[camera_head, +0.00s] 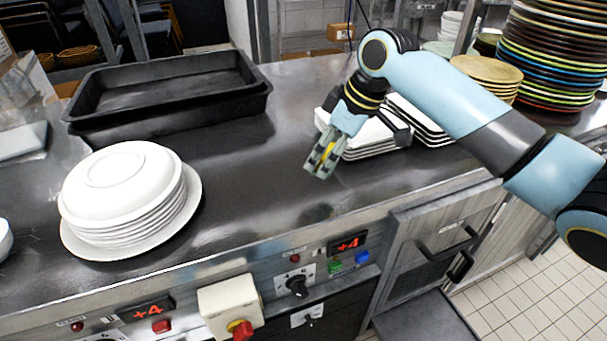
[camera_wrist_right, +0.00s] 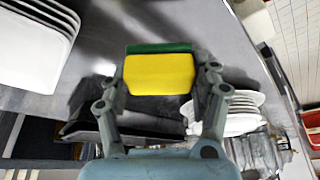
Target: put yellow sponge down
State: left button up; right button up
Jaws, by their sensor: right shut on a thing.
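My right gripper (camera_head: 322,166) is over the steel counter (camera_head: 250,165), just left of the stacked white square plates. In the right wrist view, my right gripper (camera_wrist_right: 160,92) is shut on the yellow sponge (camera_wrist_right: 158,74), with a fingertip at each side of it. The sponge has a green layer along its far edge. In the head view only a small yellow part of the sponge (camera_head: 328,150) shows between the fingers. I cannot tell whether the sponge touches the counter. My left gripper is not in view.
White square plates (camera_head: 378,147) stand right beside the gripper. A stack of round white plates (camera_head: 125,190) is at the left, with black trays (camera_head: 165,90) behind. Tall stacks of coloured plates (camera_head: 550,55) stand at the back right. The counter between the round plates and gripper is clear.

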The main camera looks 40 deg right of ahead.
aim_at(299, 189)
jog(key=w+a+f, duration=0.2)
jog(key=a, duration=0.1)
jog(key=shift+w+f, duration=0.15)
jog(key=shift+w, duration=0.15)
jog(key=shift+f+p, duration=0.3)
jog(key=shift+f, duration=1.8)
jog(key=o, duration=1.1)
jog(key=shift+f, duration=0.1)
jog(key=shift+c, duration=0.2)
jog(key=v, duration=1.2)
jog(key=shift+d, duration=0.1)
